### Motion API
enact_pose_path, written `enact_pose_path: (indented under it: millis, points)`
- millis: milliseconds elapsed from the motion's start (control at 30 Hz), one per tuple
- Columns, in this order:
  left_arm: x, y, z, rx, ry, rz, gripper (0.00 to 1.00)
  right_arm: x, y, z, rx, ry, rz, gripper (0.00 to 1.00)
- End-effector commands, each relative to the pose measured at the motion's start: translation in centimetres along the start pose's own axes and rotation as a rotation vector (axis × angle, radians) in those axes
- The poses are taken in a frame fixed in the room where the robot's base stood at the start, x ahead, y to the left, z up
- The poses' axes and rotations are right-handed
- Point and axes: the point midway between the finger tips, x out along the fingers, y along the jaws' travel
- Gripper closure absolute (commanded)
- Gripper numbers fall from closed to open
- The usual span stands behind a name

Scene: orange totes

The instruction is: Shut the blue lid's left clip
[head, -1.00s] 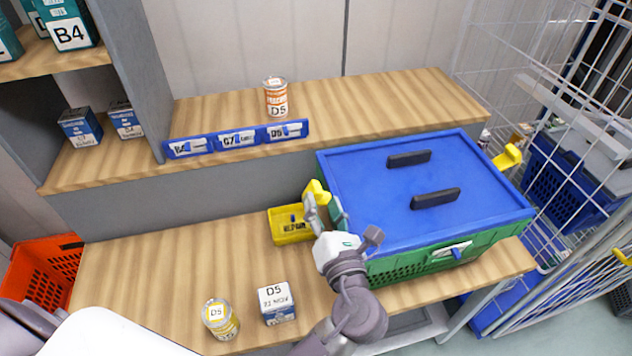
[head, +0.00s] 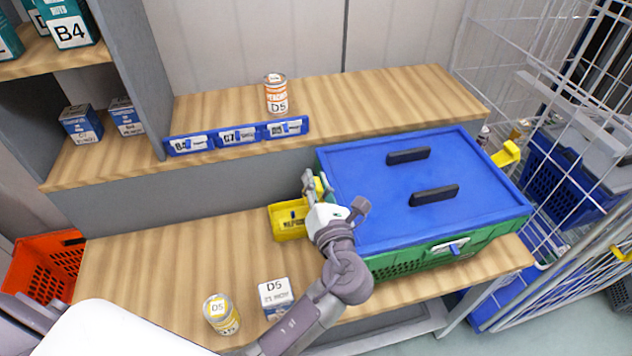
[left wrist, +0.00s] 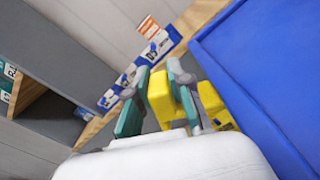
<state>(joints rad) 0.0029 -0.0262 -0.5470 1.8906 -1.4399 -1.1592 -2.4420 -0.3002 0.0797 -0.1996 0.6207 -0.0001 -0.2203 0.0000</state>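The blue lid (head: 370,200) lies on a green crate (head: 400,268) on the bench. Its yellow left clip (head: 320,184) is at the lid's left edge, partly covered by my gripper. My left gripper (head: 317,188) is at this clip. Another yellow part shows outside the right finger, close to the lid edge. The yellow right clip (head: 508,153) sticks outward. My right gripper is not in view.
A yellow-labelled can (head: 222,315) and a white D5 box (head: 275,297) stand at the bench front. A raised shelf (head: 370,100) runs behind. A wire cage is at right.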

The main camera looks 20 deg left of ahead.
Motion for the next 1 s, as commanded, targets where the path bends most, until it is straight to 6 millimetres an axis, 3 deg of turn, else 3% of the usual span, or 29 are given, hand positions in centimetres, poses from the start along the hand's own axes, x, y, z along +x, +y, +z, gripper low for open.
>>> enact_pose_path:
  millis: [433,1000]
  points:
    - [0.0,0.2,-0.3,-0.072,0.002,-0.001,1.00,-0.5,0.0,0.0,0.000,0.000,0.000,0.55]
    - [0.0,0.6,-2.3,-0.472,0.001,0.000,1.00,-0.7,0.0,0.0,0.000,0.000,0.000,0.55]
